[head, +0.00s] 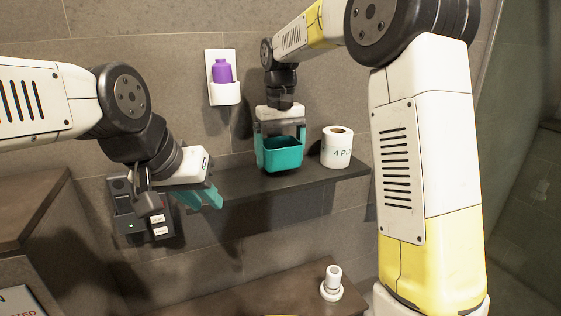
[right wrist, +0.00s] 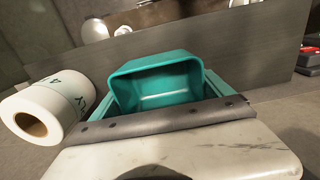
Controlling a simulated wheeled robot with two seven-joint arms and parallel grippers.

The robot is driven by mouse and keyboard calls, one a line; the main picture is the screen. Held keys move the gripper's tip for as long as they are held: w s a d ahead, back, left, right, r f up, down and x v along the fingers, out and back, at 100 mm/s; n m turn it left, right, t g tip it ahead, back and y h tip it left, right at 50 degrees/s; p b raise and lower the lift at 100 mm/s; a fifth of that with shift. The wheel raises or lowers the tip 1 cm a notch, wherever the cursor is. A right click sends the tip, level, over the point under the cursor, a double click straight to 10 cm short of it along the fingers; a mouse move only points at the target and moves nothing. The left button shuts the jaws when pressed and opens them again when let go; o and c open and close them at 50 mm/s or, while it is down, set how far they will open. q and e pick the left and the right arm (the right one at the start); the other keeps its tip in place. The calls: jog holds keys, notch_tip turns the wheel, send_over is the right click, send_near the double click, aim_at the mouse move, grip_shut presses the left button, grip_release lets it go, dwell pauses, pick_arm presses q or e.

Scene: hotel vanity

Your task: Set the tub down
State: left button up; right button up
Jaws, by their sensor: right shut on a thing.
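The teal tub (head: 282,158) is an open-topped box, held upright over the middle of the dark wall shelf (head: 325,174). My right gripper (head: 280,143) comes from above and is shut on the tub, with a finger at each side. The tub's bottom is at or just above the shelf; I cannot tell whether it touches. In the right wrist view the tub (right wrist: 158,85) shows its empty inside between the fingers. My left gripper (head: 207,196), with teal fingers, is near the shelf's left end, away from the tub; its opening is unclear.
A white paper roll (head: 337,147) stands on the shelf close to the tub's right. A purple bottle (head: 222,71) sits in a white wall holder (head: 226,94) above. A black wall unit (head: 160,222) is behind my left gripper. A small white item (head: 331,284) stands on the lower counter.

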jog(key=shift+f, duration=1)
jog(key=o, duration=1.1)
jog(key=shift+f, duration=0.15)
notch_tip(320, 180, up, 12)
jog(key=f, duration=0.1)
jog(key=s+d+r+m+t+y, duration=0.1)
jog(key=s+d+r, duration=0.1)
jog(key=s+d, duration=0.35)
jog(key=s+d+f+m+t, duration=0.1)
jog(key=s+d+f, duration=0.2)
jog(key=s, duration=0.3)
jog(key=s+d+f+m+t, duration=0.1)
jog(key=s+d+f+t, duration=0.1)
jog(key=s, duration=0.3)
jog(key=s+d+f+m+t+y, duration=0.1)
jog(key=s+d+f+t, duration=0.1)
jog(key=s+d+f, duration=0.2)
jog(key=shift+s+d, duration=0.15)
jog(key=shift+s, duration=1.15)
